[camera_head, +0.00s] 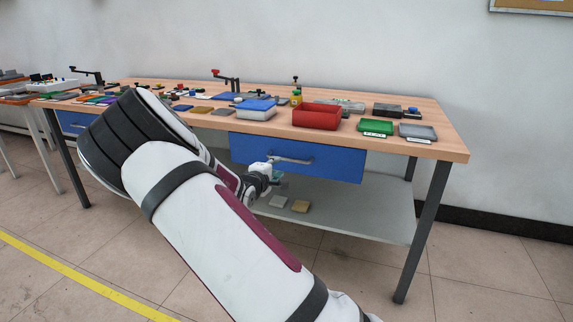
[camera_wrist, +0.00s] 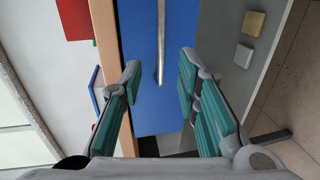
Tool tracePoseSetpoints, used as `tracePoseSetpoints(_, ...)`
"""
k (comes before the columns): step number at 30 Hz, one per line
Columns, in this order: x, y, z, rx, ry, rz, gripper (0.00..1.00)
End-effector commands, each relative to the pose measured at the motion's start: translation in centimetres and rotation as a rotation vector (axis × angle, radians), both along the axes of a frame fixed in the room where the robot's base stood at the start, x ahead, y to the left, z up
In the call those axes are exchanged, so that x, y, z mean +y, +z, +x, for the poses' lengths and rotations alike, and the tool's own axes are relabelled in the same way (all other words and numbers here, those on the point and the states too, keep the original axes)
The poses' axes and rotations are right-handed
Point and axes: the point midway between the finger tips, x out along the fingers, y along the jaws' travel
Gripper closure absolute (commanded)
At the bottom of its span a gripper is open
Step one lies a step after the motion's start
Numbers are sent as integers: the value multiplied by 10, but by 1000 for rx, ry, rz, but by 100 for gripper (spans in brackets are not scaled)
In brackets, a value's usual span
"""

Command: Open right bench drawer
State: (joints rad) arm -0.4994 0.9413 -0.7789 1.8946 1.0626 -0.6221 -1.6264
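The right bench drawer (camera_head: 325,164) is a blue front under the wooden bench top and looks closed. Its silver bar handle (camera_head: 290,159) runs along the front. In the wrist view the blue front (camera_wrist: 141,60) fills the middle, and the handle (camera_wrist: 161,35) reaches down to between the fingertip lines. My gripper (camera_head: 270,174) is at the left end of the handle in the head view. In the wrist view my gripper (camera_wrist: 160,68) is open, with one finger on each side of the handle. Whether a finger touches the handle or front cannot be told.
The bench top holds a red bin (camera_head: 317,117), a blue-lidded box (camera_head: 256,109), a green tray (camera_head: 376,127) and a grey tray (camera_head: 418,132). A lower shelf (camera_head: 365,211) carries small blocks. Another blue drawer (camera_head: 74,121) is at left. The floor in front is clear.

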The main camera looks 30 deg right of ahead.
Motion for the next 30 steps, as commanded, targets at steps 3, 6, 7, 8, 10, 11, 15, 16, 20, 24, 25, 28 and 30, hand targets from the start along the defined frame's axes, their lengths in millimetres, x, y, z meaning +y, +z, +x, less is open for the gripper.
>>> tracePoseSetpoints(3, -19, -7, 13, -2, -3, 0, 70)
tracePoseSetpoints(6, -34, -12, 25, -2, -2, 2, 70)
tracePoseSetpoints(7, -39, -13, 29, -2, -3, 2, 70)
tracePoseSetpoints(8, -44, -14, 33, -2, -2, 2, 70)
tracePoseSetpoints(10, -54, -17, 41, -1, -1, 2, 70)
tracePoseSetpoints(11, -58, -19, 44, -1, -1, 2, 70)
tracePoseSetpoints(15, -75, -22, 57, -1, -1, 2, 70)
tracePoseSetpoints(16, -77, -22, 60, -2, -1, 3, 70)
tracePoseSetpoints(20, -86, -25, 67, 0, 0, 4, 70)
tracePoseSetpoints(24, -90, -25, 70, 0, 0, 3, 70)
tracePoseSetpoints(25, -90, -25, 70, 0, 0, 3, 70)
tracePoseSetpoints(28, -90, -24, 70, 0, 1, 4, 70)
tracePoseSetpoints(30, -90, -24, 70, 0, 1, 4, 70)
